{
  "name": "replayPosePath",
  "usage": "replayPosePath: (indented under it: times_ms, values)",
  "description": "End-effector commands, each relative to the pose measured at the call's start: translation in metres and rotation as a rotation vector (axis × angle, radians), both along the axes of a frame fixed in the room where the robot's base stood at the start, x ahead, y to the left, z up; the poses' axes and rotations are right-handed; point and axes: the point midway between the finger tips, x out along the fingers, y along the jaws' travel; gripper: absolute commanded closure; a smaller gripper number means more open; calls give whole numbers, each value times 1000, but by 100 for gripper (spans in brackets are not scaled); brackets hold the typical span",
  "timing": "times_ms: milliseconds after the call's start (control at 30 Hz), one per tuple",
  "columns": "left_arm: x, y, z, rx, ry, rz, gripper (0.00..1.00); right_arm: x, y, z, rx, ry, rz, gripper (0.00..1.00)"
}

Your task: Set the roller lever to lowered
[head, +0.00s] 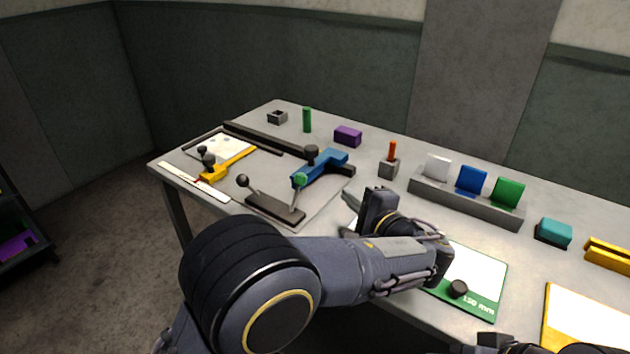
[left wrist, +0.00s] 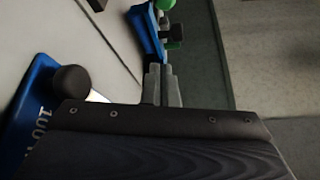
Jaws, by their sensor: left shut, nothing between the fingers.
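A dark slotted base (head: 275,208) sits near the table's front left edge. A grey lever with a green ball knob (head: 299,179) rises from its right end. A rod with a black ball knob (head: 242,181) leans out at its left end. I cannot tell for sure which is the roller lever. My left gripper (head: 349,200) is shut and empty, right of the green knob and apart from it. In the left wrist view its fingertips (left wrist: 163,84) point toward the blue handled part and the green knob (left wrist: 166,4). A dark piece of my right arm shows at the bottom edge.
A blue handled part (head: 325,166) lies just behind the green knob. A yellow part (head: 226,164) lies left. A green-edged plate (head: 484,303) lies right of my arm; a blue plate (left wrist: 32,113) shows in the wrist view. A grey rack (head: 465,203) holds coloured cards.

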Motion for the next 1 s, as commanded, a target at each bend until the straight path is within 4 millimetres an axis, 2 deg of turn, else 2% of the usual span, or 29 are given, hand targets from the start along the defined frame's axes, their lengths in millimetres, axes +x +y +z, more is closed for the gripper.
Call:
replayPosePath:
  times_ms: [133, 267, 667, 800, 1000]
  values:
    - [4, 3, -1, 0, 1, 2, 100, 0, 0, 0, 0, 0, 0, 64]
    - [17, 10, -3, -2, 3, 4, 100, 0, 0, 1, 0, 0, 0, 64]
    - [90, 48, -15, -2, 3, 5, 100, 0, 0, 6, 0, 0, 0, 64]
    - [73, 62, -7, -1, 3, 1, 100, 0, 0, 7, 0, 0, 0, 64]
    - [63, 72, -3, 0, 3, 1, 100, 0, 0, 8, 0, 0, 0, 64]
